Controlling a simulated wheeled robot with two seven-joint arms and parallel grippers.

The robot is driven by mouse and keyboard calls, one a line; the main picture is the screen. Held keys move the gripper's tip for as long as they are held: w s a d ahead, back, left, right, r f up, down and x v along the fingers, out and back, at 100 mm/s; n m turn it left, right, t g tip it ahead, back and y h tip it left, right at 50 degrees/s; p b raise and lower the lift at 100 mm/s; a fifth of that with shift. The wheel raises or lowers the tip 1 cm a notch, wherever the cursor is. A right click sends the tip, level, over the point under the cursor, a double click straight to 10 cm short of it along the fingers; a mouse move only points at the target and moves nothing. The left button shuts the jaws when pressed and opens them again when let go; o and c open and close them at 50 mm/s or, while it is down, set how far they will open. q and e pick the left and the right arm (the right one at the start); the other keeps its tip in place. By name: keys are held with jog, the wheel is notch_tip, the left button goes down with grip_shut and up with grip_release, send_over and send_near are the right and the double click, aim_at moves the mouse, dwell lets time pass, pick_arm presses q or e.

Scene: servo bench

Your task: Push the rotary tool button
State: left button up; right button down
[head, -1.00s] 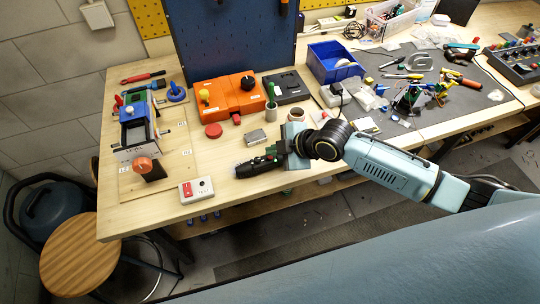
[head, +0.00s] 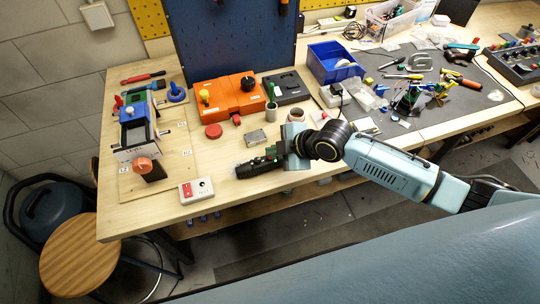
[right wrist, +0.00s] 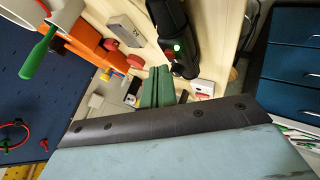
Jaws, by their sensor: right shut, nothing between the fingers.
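The black rotary tool (head: 248,169) lies on the bench near its front edge. My left gripper is not in view.
A grey metal box (head: 256,137) and a red round knob (head: 213,131) lie behind the tool. A white switch box (head: 196,190) stands left of it. An orange device (head: 228,98) stands further back. Bare wood lies between the tool and the switch box.

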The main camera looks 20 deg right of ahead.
jog(key=shift+f, duration=0.15)
dwell(0.5)
jog(key=shift+f, duration=0.3)
jog(key=shift+f+b, duration=0.15)
jog(key=shift+b, duration=0.15)
dwell(0.4)
jog(key=shift+r+p, duration=0.6)
jog(key=shift+r, duration=0.1)
notch_tip(320, 180, up, 5)
jog(key=p, duration=0.4)
jog(key=shift+p, duration=0.3)
jog(key=shift+r+p, duration=0.3)
jog(key=shift+r, duration=0.1)
